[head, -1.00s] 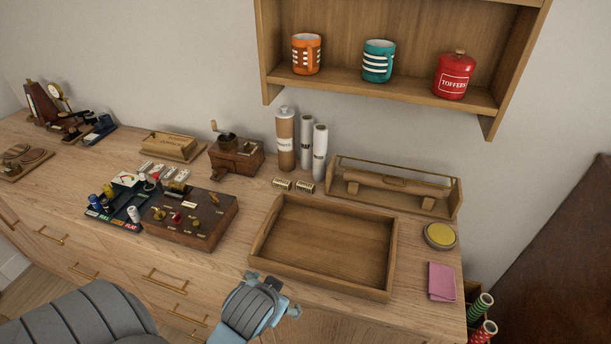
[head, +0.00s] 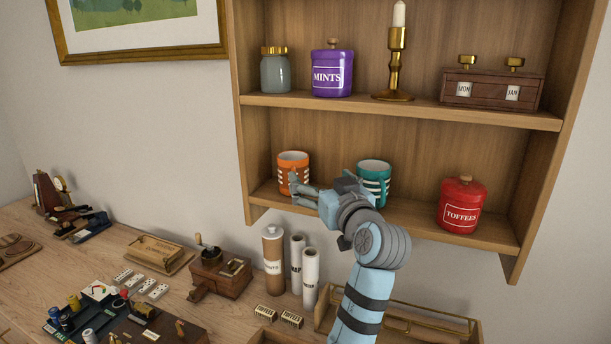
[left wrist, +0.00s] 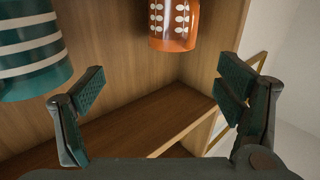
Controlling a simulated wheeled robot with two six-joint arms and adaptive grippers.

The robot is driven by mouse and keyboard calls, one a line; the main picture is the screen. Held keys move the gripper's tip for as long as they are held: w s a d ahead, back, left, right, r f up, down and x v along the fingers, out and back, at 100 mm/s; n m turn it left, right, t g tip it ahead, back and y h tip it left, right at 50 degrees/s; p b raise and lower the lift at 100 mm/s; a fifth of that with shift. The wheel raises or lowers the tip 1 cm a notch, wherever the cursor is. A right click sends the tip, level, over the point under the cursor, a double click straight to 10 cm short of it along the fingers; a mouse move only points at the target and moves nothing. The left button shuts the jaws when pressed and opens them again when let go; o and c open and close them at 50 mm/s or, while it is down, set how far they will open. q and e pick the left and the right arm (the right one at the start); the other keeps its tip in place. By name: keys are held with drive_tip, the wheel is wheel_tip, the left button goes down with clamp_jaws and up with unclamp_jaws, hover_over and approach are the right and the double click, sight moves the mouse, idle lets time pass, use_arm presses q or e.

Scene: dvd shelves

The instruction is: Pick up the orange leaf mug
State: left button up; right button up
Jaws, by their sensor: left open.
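The orange leaf mug (head: 289,166), with white leaf marks, stands upright on the lower board of the wall shelf, near its left side, in the head view. My left gripper (head: 297,190) is open and empty in front of it, its fingers covering part of the mug's lower right side there. In the left wrist view the mug (left wrist: 173,25) shows at the top, its leaf pattern clear, beyond the spread fingers of the gripper (left wrist: 167,92) and not between them. The mug's handle is hard to make out. My right gripper is in neither view.
A teal striped mug (head: 374,174) stands close to the right, partly behind my gripper; it fills the upper left of the wrist view (left wrist: 30,50). A red toffees jar (head: 462,205) is farther right. The upper shelf board (head: 400,106) lies above the mugs.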

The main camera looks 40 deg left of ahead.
sight(297, 162)
use_arm(q)
drive_tip(key=a, duration=0.2)
drive_tip(key=w+a+p, duration=0.1)
drive_tip(key=a, duration=0.1)
drive_tip(key=a+r, duration=0.1)
drive_tip(key=a, duration=0.1)
drive_tip(key=shift+w+a+p, duration=0.1)
drive_tip(key=shift+w+p, duration=0.2)
drive_tip(key=shift+w, duration=0.05)
drive_tip(key=p+x, duration=0.1)
drive_tip(key=x, duration=0.2)
drive_tip(key=p+x, duration=0.1)
drive_tip(key=x, duration=0.2)
drive_tip(key=shift+w+a+f, duration=0.15)
drive_tip(key=shift+a+f, duration=0.05)
drive_tip(key=shift+f, duration=0.05)
drive_tip(key=shift+a+f, duration=0.1)
drive_tip(key=shift+a, duration=0.1)
drive_tip(key=shift+c, duration=0.6)
drive_tip(key=shift+d, duration=0.1)
drive_tip(key=c, duration=1.3)
drive_tip(key=shift+c, duration=0.3)
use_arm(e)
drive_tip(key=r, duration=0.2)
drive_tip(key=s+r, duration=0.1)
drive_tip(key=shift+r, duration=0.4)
use_arm(q)
drive_tip(key=shift+b, duration=0.3)
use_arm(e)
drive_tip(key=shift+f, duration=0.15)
